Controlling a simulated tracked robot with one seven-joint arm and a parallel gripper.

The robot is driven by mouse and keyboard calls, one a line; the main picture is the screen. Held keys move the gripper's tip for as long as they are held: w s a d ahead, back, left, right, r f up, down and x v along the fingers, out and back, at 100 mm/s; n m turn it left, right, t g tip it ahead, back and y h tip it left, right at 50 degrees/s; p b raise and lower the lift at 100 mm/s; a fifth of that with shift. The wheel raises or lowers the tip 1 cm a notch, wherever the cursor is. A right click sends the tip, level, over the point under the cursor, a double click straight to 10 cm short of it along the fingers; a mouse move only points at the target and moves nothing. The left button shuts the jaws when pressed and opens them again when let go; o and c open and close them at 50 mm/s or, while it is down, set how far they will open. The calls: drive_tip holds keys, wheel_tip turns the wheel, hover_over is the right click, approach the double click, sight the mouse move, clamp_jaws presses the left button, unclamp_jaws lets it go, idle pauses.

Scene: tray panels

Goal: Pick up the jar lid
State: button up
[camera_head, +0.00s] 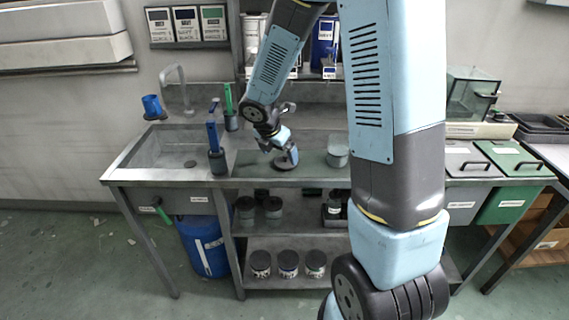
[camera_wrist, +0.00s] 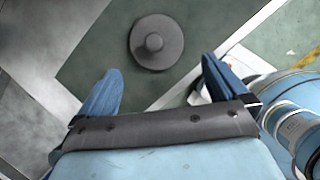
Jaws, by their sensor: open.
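The jar lid (camera_wrist: 143,56) is a dark grey disc with a round knob, lying flat on the green counter panel in the wrist view. In the head view the lid (camera_head: 281,165) shows as a small dark disc under my gripper (camera_head: 284,153). In the wrist view my gripper (camera_wrist: 160,66) has its two blue fingers spread apart with nothing between them. The lid lies just beyond the fingertips, between their lines, not touched by either. The exact height of the fingers above it is hard to tell.
A pale glass jar (camera_head: 337,158) stands on the counter right of the lid. Blue-handled (camera_head: 214,140) and green-handled tools stand to the left near the sink (camera_head: 170,148). Lidded grey (camera_head: 468,160) and green bins are at the right. The green panel around the lid is mostly clear.

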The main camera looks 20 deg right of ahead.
sight(284, 162)
drive_tip(key=shift+w+x, duration=0.15)
drive_tip(key=shift+x, duration=1.15)
drive_tip(key=shift+w+x, duration=0.2)
drive_tip(key=shift+x, duration=1.05)
drive_tip(key=shift+d+r, duration=0.1)
drive_tip(key=shift+d, duration=0.05)
drive_tip(key=shift+c, duration=0.2)
drive_tip(key=c, duration=0.9)
